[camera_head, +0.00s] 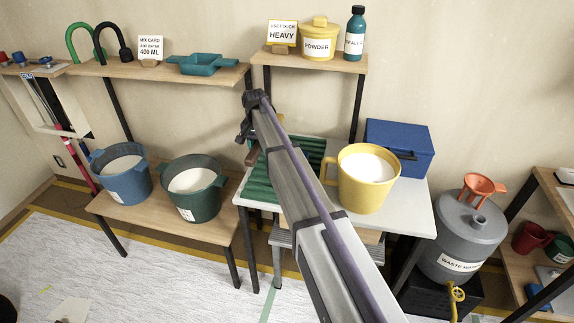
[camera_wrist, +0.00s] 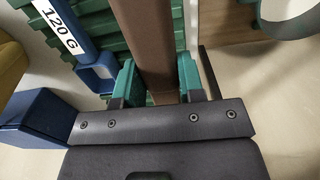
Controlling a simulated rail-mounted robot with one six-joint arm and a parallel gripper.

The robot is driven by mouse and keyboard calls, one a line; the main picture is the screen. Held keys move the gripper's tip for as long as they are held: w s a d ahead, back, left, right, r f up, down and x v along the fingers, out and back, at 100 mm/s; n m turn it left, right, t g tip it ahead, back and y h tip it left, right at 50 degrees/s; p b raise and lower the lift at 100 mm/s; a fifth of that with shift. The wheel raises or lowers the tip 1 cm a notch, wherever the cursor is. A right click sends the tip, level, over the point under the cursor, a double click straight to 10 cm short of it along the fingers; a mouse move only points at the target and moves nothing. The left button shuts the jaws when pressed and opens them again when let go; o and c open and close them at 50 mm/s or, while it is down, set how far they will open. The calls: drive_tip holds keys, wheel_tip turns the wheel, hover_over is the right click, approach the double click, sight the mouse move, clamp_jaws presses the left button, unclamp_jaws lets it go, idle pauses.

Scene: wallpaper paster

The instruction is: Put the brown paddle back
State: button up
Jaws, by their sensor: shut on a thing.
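The brown paddle (camera_wrist: 155,40) runs between the green fingers of my gripper (camera_wrist: 157,82) in the wrist view. The fingers are shut on it. In the head view my gripper (camera_head: 247,135) is at the left edge of the green ribbed rack (camera_head: 308,150). A small brown part of the paddle shows there below my gripper, beside the rack. The rack's ribs (camera_wrist: 105,43) lie behind the paddle in the wrist view. My arm hides part of the rack, and the paddle's far end is out of view.
A blue tool labelled 120 G (camera_wrist: 62,25) lies left of the paddle. A yellow bucket (camera_head: 364,180) of white stuff and a blue box (camera_head: 400,148) stand right of the rack. A green bucket (camera_head: 193,188) and a blue bucket (camera_head: 122,174) stand on the left bench.

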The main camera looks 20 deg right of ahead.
sight(261, 172)
drive_tip(key=shift+s+d, duration=0.1)
drive_tip(key=shift+d, duration=0.2)
drive_tip(key=shift+a+f, duration=0.1)
drive_tip(key=shift+a, duration=0.15)
wheel_tip(261, 172, down, 10)
drive_tip(key=b, duration=1)
drive_tip(key=shift+d, duration=0.1)
drive_tip(key=shift+r, duration=0.25)
clamp_jaws()
drive_tip(key=shift+c, duration=0.5)
unclamp_jaws()
drive_tip(key=shift+f, duration=0.15)
drive_tip(key=o, duration=1.1)
drive_tip(key=shift+f, duration=0.1)
